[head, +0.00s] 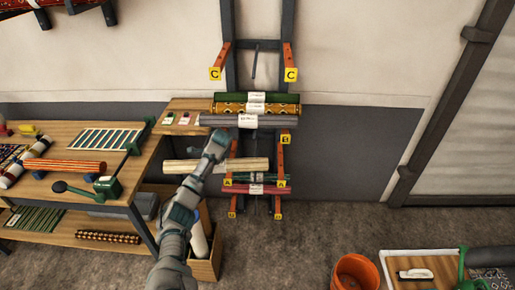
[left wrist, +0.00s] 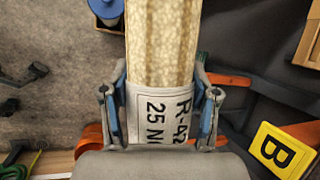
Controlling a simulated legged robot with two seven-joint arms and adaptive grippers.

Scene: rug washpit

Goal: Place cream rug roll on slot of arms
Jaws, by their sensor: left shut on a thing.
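The cream rug roll (head: 182,166) is roughly level in front of the rack, below the grey roll. My left gripper (left wrist: 162,112) is shut around its white label in the left wrist view, where the roll (left wrist: 163,40) also shows. In the head view my wrist hides the fingers. The rack has orange arms: the C pair (head: 288,58) is bare, and the B arm (head: 285,138) shows at right below several rolls. The A pair (head: 281,168) is lower, near a dark green roll (head: 245,177) and a red roll (head: 262,189). My right gripper is not in view.
Green (head: 230,98), patterned yellow (head: 228,107) and grey (head: 222,120) rolls lie side by side above B. A wooden workbench (head: 125,187) stands left, with an open box (head: 207,267) beside it. An orange bucket (head: 355,272) stands on the floor. Floor right of the rack is clear.

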